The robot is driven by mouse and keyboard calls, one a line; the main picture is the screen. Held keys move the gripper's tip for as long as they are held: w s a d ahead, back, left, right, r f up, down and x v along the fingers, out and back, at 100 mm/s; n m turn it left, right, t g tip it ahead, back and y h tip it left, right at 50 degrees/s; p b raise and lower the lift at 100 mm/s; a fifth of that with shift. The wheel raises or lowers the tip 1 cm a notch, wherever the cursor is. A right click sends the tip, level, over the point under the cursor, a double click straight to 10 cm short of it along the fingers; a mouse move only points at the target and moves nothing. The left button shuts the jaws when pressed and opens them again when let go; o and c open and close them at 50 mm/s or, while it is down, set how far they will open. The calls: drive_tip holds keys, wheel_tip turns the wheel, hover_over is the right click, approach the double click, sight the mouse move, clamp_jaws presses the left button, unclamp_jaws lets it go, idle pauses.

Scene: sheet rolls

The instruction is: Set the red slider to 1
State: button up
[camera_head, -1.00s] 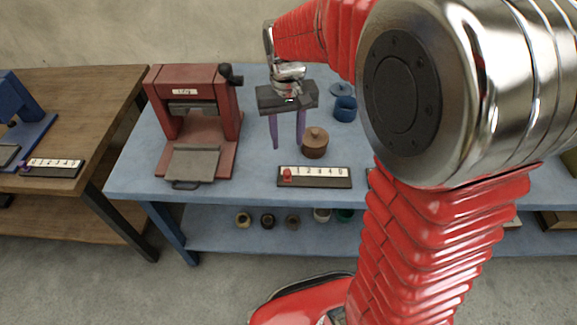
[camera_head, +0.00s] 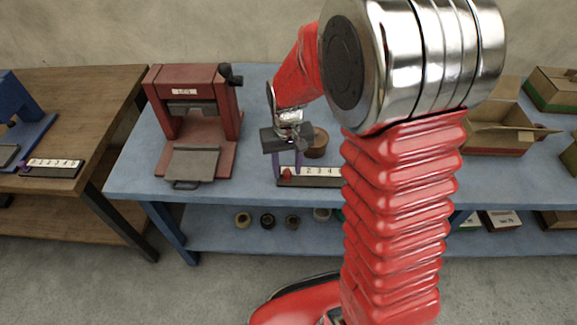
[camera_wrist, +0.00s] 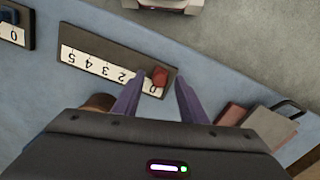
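The red slider knob (camera_head: 287,174) sits at the left, 0 end of a dark scale board (camera_head: 311,183) near the front edge of the blue table. In the wrist view the knob (camera_wrist: 160,77) is beside the 0, and the board (camera_wrist: 85,42) appears upside down with a finger covering part of the numbers. My gripper (camera_head: 287,172) points down, its purple fingers open on either side of the knob. In the wrist view the gripper (camera_wrist: 157,86) shows gaps between both fingers and the knob. Exact fingertip height is hard to tell.
A red press (camera_head: 193,110) stands left of the board. A brown lidded pot (camera_head: 317,143) is close behind my gripper. Another scale with a blue knob (camera_wrist: 10,15) is at the wrist view's left edge. An open cardboard box (camera_head: 497,138) stands to the right.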

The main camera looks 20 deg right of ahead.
drive_tip(key=shift+c, duration=0.3)
clamp_jaws()
idle(0.4)
